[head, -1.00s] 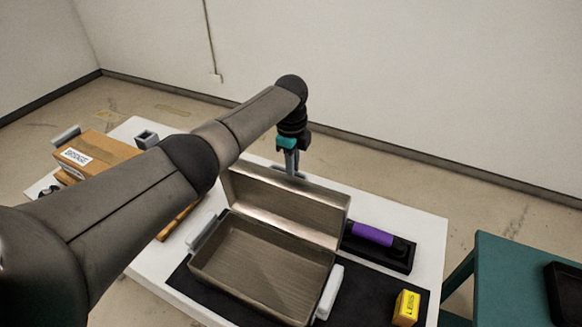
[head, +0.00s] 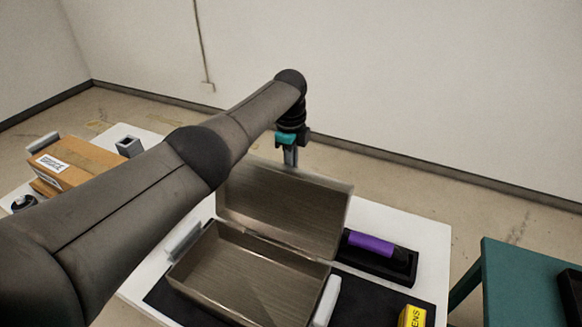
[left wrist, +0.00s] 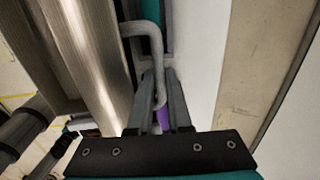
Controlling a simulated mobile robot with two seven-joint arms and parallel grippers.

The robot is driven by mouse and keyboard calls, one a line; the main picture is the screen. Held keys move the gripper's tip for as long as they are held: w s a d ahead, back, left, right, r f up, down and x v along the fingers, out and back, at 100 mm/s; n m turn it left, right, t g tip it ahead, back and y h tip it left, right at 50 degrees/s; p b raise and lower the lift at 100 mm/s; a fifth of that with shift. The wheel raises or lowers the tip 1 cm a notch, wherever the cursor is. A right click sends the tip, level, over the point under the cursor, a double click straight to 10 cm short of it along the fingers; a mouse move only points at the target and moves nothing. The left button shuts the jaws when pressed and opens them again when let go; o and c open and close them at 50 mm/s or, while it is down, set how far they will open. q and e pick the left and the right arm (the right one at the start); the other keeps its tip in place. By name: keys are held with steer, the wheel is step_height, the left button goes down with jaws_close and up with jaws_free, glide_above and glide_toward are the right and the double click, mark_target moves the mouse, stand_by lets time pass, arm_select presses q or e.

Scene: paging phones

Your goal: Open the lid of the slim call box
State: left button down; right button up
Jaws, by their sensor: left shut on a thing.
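The slim call box is a brown-grey metal box. Its open base (head: 240,275) shows an empty interior, and its lid (head: 285,210) stands raised at the back edge. My left gripper (head: 290,158) is behind the top of the lid, pointing down, its tips partly hidden by the lid. In the left wrist view the left gripper (left wrist: 160,95) is shut on a bent grey handle (left wrist: 143,30) beside the lid's metal face (left wrist: 85,50). My right gripper is not seen.
A purple handset (head: 371,243) lies in a black tray right of the box. A yellow block (head: 412,316) sits front right. A cardboard box (head: 75,160) and a grey square holder (head: 128,146) are at left. A teal table (head: 515,280) stands at right.

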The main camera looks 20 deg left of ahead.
arm_select(q)
steer(key=shift+d, duration=0.1)
steer(key=c, duration=0.8)
jaws_free()
steer(key=shift+c, duration=0.2)
steer(key=shift+r, duration=0.15)
steer(key=shift+r, duration=0.3)
step_height(320, 180, up, 14)
steer(key=p, duration=0.1)
steer(key=shift+s+r, duration=0.2)
steer(key=shift+s, duration=0.25)
steer(key=shift+s+f, duration=0.1)
